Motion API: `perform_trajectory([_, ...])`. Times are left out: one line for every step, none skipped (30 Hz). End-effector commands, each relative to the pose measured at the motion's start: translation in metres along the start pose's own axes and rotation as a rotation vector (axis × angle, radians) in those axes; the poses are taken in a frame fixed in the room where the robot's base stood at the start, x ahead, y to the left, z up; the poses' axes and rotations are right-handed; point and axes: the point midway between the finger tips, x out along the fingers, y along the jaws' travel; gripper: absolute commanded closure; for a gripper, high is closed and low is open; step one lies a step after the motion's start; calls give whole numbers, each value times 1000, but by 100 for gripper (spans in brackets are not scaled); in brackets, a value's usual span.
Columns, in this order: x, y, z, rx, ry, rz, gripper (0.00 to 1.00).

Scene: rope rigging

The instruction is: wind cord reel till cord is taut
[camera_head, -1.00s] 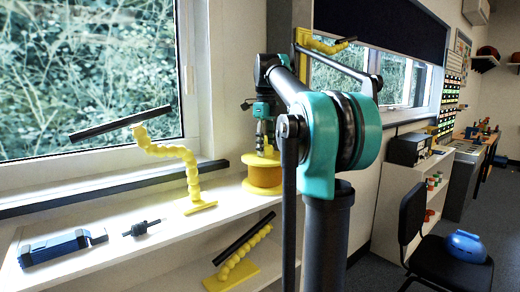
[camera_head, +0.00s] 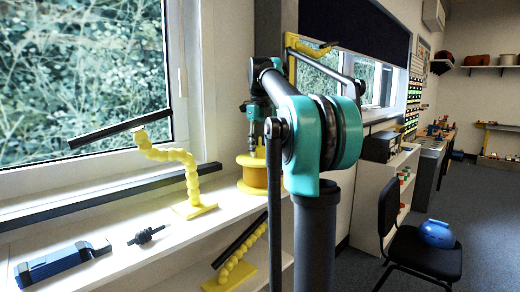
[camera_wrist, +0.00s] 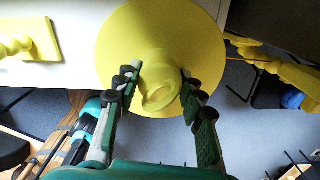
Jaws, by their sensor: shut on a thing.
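The yellow cord reel (camera_head: 250,184) stands on the white shelf below the window, partly behind my arm in the head view. In the wrist view its broad round flange (camera_wrist: 120,40) fills the top middle, with a yellow knob (camera_wrist: 160,92) standing off it. My gripper (camera_wrist: 161,80) has its two fingers on either side of this knob and is shut on it. In the head view my gripper (camera_head: 256,142) is above the reel. A thin line (camera_wrist: 243,59) at the right of the flange may be cord; its tension cannot be told.
A yellow jointed stand with a dark bar (camera_head: 178,157) is left of the reel. A blue tool (camera_head: 62,264) and a small dark fitting (camera_head: 146,235) lie on the shelf (camera_head: 110,245). A chair (camera_head: 420,255) with a blue object (camera_head: 437,234) stands right, on open floor.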

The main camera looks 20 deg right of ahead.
Motion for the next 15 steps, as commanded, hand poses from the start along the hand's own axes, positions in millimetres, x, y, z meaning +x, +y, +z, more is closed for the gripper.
perform_trajectory([0,0,1,0,-2,0,100])
perform_trajectory([0,0,1,0,-2,0,100])
perform_trajectory([0,0,1,0,-2,0,100])
perform_trajectory([0,0,1,0,-2,0,100])
perform_trajectory([0,0,1,0,-2,0,100])
perform_trajectory([0,0,1,0,-2,0,100])
perform_trajectory([0,0,1,0,-2,0,100])
perform_trajectory([0,0,1,0,-2,0,57])
perform_trajectory([0,0,1,-1,-2,0,52])
perform_trajectory([0,0,1,-1,-2,0,48])
perform_trajectory([0,0,1,-1,-2,0,45])
perform_trajectory([0,0,1,-1,-2,0,40])
perform_trajectory([0,0,0,-1,-1,0,39])
perform_trajectory([0,0,0,-1,-1,0,39])
perform_trajectory([0,0,0,-1,-1,0,39])
